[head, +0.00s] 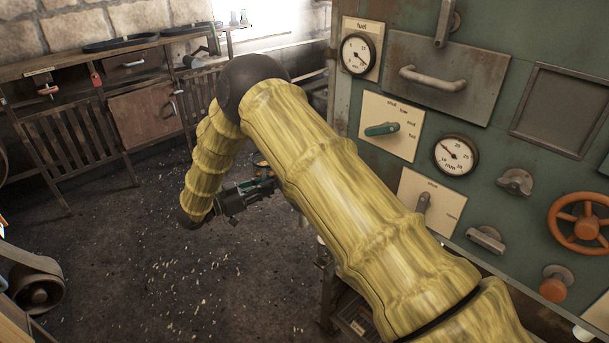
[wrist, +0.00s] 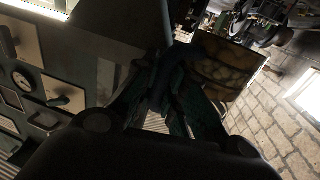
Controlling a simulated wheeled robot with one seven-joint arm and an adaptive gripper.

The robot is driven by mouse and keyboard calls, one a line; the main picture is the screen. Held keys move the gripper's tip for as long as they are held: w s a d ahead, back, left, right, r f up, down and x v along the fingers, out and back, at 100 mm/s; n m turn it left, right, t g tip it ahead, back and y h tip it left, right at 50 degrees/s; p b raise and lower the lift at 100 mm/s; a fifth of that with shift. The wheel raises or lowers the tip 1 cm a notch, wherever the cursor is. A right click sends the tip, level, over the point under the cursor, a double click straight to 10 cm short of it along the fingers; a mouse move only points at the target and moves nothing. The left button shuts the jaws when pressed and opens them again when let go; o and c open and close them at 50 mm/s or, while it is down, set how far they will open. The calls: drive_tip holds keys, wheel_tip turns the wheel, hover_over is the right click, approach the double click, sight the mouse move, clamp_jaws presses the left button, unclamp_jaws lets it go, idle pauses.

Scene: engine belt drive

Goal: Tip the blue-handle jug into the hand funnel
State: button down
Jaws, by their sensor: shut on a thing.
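In the head view my gripper (head: 268,186) is low in the middle, pointing right, with its tips partly behind my yellow arm. In the wrist view my gripper (wrist: 172,108) has its dark green fingers closed around a dark blue curved piece, which looks like the handle of the blue-handle jug (wrist: 174,68). The view is dim, and the jug's body is hard to make out. My arm hides most of what the gripper holds in the head view. I cannot make out the hand funnel in either view.
A green panel (head: 492,133) with gauges, levers and an orange handwheel (head: 585,228) stands at the right, close to my arm. A wooden workbench (head: 98,69) runs along the back left wall. A pulley wheel (head: 38,294) sits at the lower left. The littered floor (head: 150,245) between is open.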

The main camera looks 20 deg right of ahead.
sight(264, 178)
drive_tip(key=shift+m+y, duration=0.4)
drive_tip(key=shift+m, duration=0.4)
drive_tip(key=r, duration=0.1)
drive_tip(key=r+p, duration=0.1)
drive_tip(key=r, duration=0.1)
drive_tip(key=r+p, duration=0.1)
drive_tip(key=r, duration=0.1)
drive_tip(key=shift+s+d, duration=0.15)
drive_tip(key=shift+s, duration=0.2)
drive_tip(key=m+y+b, duration=0.1)
drive_tip(key=m+b, duration=0.1)
drive_tip(key=s+m+t+y+b, duration=0.1)
drive_tip(key=m+y+b, duration=0.1)
drive_tip(key=d+m+t+y+b, duration=0.1)
drive_tip(key=m+b, duration=0.2)
drive_tip(key=shift+s+d+r, duration=0.1)
drive_tip(key=shift+s+r, duration=0.05)
drive_tip(key=shift+s, duration=0.2)
drive_tip(key=shift+w+f+m+t+y+b, duration=0.15)
drive_tip(key=shift+f+m+t+y+b, duration=0.6)
drive_tip(key=shift+b, duration=0.75)
drive_tip(key=shift+s+d+r+m+b, duration=0.1)
drive_tip(key=shift+s+r+m+b, duration=0.2)
drive_tip(key=shift+r+m+b, duration=0.25)
